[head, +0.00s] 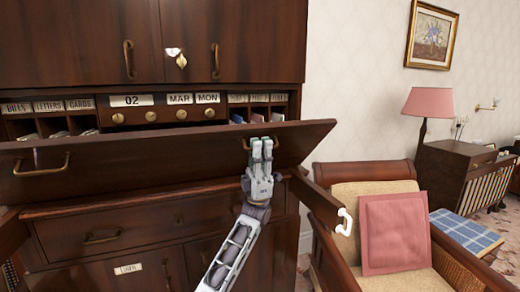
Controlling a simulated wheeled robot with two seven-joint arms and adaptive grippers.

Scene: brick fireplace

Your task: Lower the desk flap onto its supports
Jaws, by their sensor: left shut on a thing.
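The dark wood desk flap (130,167) is part open. It leans out toward me, its top edge away from the cubbyholes. A brass handle (42,165) is at its left, and another handle (246,143) is at its right, mostly hidden by my fingers. My left gripper (261,148) is shut on this right handle. The right support (318,201) sticks out below the flap's right end, with a gap between them. The left support (10,232) shows at the left picture edge. My right gripper is not in view.
A wooden armchair with a pink cushion (394,233) stands close to the right of the desk. A small white loop (345,221) shows at the right support's end. Labelled cubbyholes (75,122) are behind the flap; drawers (150,222) are below.

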